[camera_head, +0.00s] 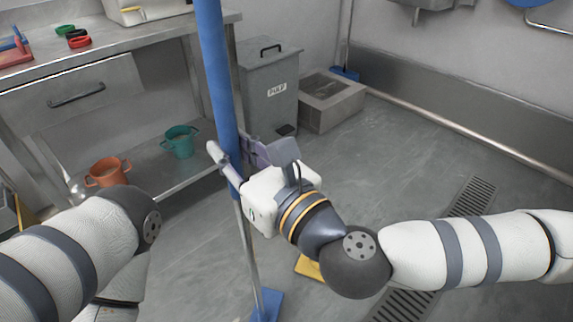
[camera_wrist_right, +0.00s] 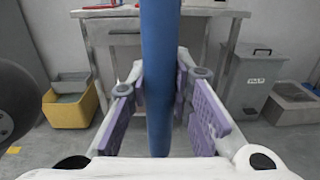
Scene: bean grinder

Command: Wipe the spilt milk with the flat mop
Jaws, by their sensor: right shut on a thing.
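The flat mop stands nearly upright, with a thick blue handle (camera_head: 213,60), a thin metal lower pole and a blue head (camera_head: 267,303) low at the bottom edge of the head view. My right gripper (camera_head: 232,160) is shut on the blue handle, near its lower end. In the right wrist view the handle (camera_wrist_right: 160,75) runs between the purple finger pads of my right gripper (camera_wrist_right: 162,100). My left arm shows at the lower left, but its gripper is out of view. I see no spilt milk in either view.
A steel table (camera_head: 120,42) with a drawer and lower shelf stands at left; orange (camera_head: 107,172) and teal (camera_head: 180,141) pots are on the shelf. A grey bin (camera_head: 268,90) and low steel box (camera_head: 331,99) stand behind. Floor at right is open, with a drain grate (camera_head: 473,196).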

